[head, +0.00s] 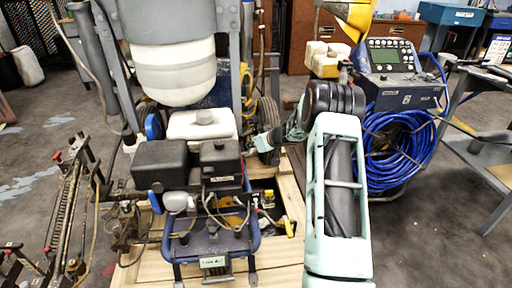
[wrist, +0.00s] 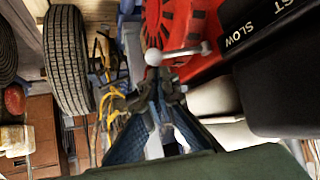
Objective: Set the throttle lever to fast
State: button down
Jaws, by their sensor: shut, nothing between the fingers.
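The throttle lever is a thin metal rod with a pale ball knob (wrist: 153,57) in the wrist view. Its other end lies near the black panel (wrist: 262,55), which reads "SLOW" with "ST" above it, the rest cut off. The rod's end is nearer "SLOW". My gripper (wrist: 158,92) has its fingers together and empty, just below the knob in the picture; I cannot tell whether they touch it. In the head view my gripper (head: 264,143) is at the right of the black engine (head: 188,165). The lever cannot be made out there.
A red slotted engine cover (wrist: 180,25) lies close behind the knob. A tyre (wrist: 68,60) and yellow hose (wrist: 108,100) are at the left. In the head view, a blue hose coil (head: 395,150) hangs right of my arm. Grey floor (head: 440,240) is open at lower right.

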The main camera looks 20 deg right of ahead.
jog(key=shift+w+a+f, duration=0.15)
jog(key=shift+w+f, duration=0.25)
jog(key=shift+w, duration=0.1)
